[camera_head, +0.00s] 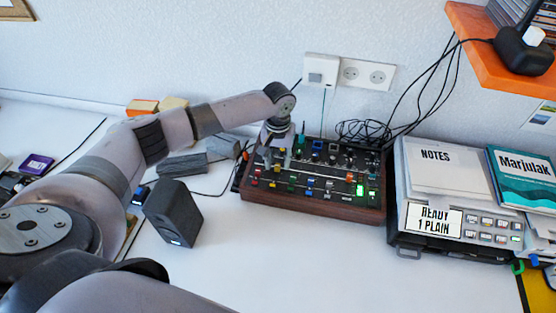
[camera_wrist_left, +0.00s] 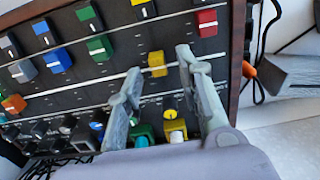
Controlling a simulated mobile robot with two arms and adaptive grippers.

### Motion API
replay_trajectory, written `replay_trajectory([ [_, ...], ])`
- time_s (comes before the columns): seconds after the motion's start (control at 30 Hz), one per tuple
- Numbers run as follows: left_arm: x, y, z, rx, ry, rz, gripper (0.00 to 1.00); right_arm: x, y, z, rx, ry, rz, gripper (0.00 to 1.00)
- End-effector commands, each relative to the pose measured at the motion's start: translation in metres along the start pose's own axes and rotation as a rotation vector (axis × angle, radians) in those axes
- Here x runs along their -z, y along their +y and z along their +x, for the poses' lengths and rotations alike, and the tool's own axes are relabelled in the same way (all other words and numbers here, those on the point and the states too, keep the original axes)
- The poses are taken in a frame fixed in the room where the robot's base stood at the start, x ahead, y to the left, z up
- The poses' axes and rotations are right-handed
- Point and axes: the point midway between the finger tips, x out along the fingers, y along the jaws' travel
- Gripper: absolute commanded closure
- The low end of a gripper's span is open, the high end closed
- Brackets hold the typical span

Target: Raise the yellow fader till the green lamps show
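The mixer (camera_head: 312,203) is a dark panel in a wooden frame on the table, with several coloured fader caps and knobs. In the left wrist view, the yellow fader (camera_wrist_left: 157,62) sits in its slot between a green cap and a red cap. My left gripper (camera_wrist_left: 158,64) is open, its two fingertips apart on either side of the yellow fader. I cannot tell whether they touch it. In the head view the left gripper (camera_head: 277,150) hangs over the mixer's left part, its tips partly hidden. A bright green light (camera_head: 360,190) shows at the panel's right side. My right gripper is not in view.
A device with a READY 1 PLAIN display (camera_head: 433,219) stands right of the mixer, with a NOTES book (camera_head: 440,165) on top. A dark box (camera_head: 173,213) stands to the left. Cables hang behind the mixer. The white table in front is clear.

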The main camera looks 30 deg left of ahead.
Motion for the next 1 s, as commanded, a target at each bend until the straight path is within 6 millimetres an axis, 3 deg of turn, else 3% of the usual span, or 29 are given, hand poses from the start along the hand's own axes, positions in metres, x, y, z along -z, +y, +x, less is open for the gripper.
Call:
replay_trajectory([
  [0.5, 0.001, 0.000, -0.098, -0.002, 0.004, 0.000, 0.67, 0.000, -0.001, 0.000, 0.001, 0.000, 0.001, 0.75],
  [0.7, 0.000, 0.000, -0.114, 0.000, 0.001, 0.000, 0.67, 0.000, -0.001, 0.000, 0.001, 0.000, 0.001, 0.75],
  [1.0, 0.000, 0.000, -0.115, 0.000, 0.001, 0.000, 0.67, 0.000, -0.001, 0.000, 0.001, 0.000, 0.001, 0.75],
])
